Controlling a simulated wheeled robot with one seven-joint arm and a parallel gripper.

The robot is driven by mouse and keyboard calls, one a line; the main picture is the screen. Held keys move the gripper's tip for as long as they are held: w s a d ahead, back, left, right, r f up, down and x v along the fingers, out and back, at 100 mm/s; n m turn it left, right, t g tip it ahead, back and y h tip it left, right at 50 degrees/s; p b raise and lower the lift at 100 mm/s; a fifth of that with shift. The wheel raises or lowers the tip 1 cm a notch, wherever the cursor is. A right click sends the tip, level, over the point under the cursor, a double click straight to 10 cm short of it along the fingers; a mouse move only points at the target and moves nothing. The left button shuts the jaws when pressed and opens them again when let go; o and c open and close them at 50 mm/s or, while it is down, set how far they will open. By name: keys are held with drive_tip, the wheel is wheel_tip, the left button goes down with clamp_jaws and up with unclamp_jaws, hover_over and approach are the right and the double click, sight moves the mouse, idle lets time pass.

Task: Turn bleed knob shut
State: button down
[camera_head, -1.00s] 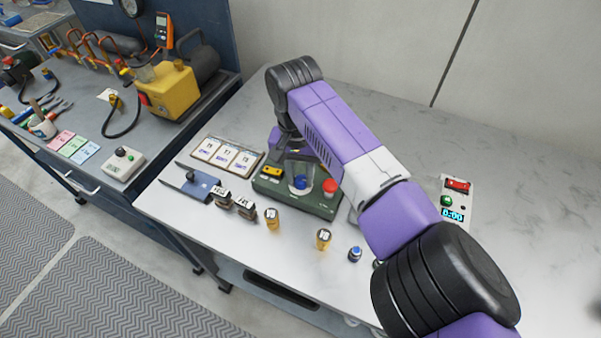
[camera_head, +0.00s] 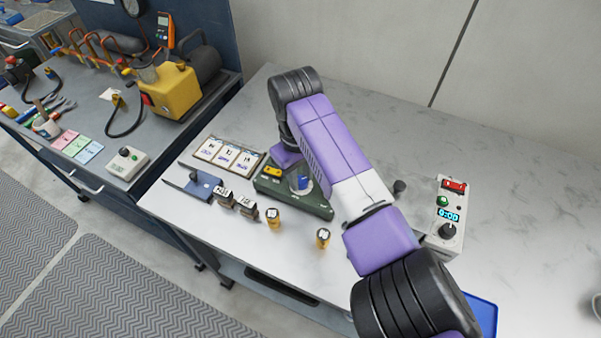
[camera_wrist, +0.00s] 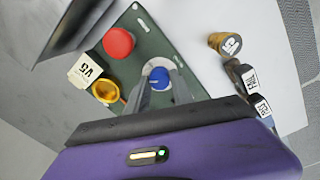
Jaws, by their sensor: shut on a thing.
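The blue knob (camera_wrist: 155,80) sits on a pale round dial on the green panel (camera_wrist: 152,38) in the wrist view. It also shows in the head view (camera_head: 302,182), partly hidden by my arm. My gripper (camera_wrist: 157,78) is over the panel from above, its two grey fingers on either side of the blue knob and shut on it. The knob's lower part and its pointing direction are hard to make out. A red button (camera_wrist: 118,42) and a yellow ring-shaped part (camera_wrist: 106,92) with a white tag are beside it on the panel.
Labelled cards (camera_head: 228,155), a blue plate (camera_head: 196,186) and brass fittings (camera_head: 274,217) lie left of and in front of the panel. A timer box (camera_head: 449,215) stands right of my arm. The back right of the bench is clear.

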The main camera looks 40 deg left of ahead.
sight(300, 181)
drive_tip(key=n, duration=0.3)
drive_tip(key=shift+r+n, duration=0.1)
drive_tip(key=shift+n, duration=2.1)
drive_tip(key=c, duration=1.1)
unclamp_jaws()
drive_tip(key=shift+s+d+r+b, duration=0.1)
drive_tip(key=shift+r+b, duration=0.1)
drive_tip(key=shift+r, duration=1.75)
drive_tip(key=shift+s+r+b, duration=0.1)
drive_tip(key=shift+r+b, duration=0.05)
drive_tip(key=shift+r, duration=1.8)
